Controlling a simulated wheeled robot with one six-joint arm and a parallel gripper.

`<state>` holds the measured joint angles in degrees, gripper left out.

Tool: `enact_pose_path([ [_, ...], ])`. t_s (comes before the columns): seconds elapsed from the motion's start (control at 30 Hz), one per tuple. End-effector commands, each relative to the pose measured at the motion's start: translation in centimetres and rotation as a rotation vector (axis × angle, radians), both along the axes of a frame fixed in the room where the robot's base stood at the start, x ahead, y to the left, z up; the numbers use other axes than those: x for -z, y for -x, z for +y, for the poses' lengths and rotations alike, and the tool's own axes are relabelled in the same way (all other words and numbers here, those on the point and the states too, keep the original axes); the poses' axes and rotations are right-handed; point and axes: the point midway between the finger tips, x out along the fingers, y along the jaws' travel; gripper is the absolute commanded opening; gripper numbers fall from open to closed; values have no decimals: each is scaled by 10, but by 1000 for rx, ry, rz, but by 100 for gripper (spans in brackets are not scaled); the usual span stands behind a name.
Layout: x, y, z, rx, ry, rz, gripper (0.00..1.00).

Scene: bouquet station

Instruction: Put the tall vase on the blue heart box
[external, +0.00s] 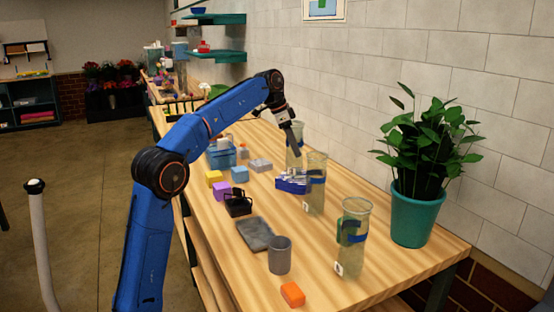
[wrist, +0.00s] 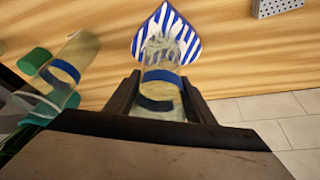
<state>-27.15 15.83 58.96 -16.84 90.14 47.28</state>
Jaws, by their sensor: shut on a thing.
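My gripper (wrist: 160,92) is shut on a clear glass vase with a blue band (wrist: 162,75), which stands out between its dark fingers in the wrist view. In the external view, my gripper (external: 295,150) is at the rearmost glass vase, near the wall. The blue heart box (external: 292,185) lies on the table just in front of this vase. Its blue and white striped lid (wrist: 184,45) shows in the wrist view, partly behind the held vase. I cannot tell whether the vase's base touches anything.
Two other glass vases stand nearer the camera, a middle one (external: 317,190) close to the heart box and a front one (external: 352,250). A potted plant (external: 413,220) stands by the wall. A grey tray (external: 255,235), grey cup (external: 280,256) and orange block (external: 292,294) are near the front.

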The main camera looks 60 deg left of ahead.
Motion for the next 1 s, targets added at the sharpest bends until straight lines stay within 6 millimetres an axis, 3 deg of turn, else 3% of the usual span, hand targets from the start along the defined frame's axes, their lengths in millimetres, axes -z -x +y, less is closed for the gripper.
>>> enact_pose_path([
  [0.07,1,0,0,0,0,-1,0],
  [0.1,2,0,0,0,0,0,54],
  [0.17,2,0,0,0,0,0,68],
  [0.57,-3,1,0,0,0,0,68],
  [0.77,-29,10,5,-2,-1,-2,68],
  [1.0,-72,26,12,-2,-1,-2,68],
])
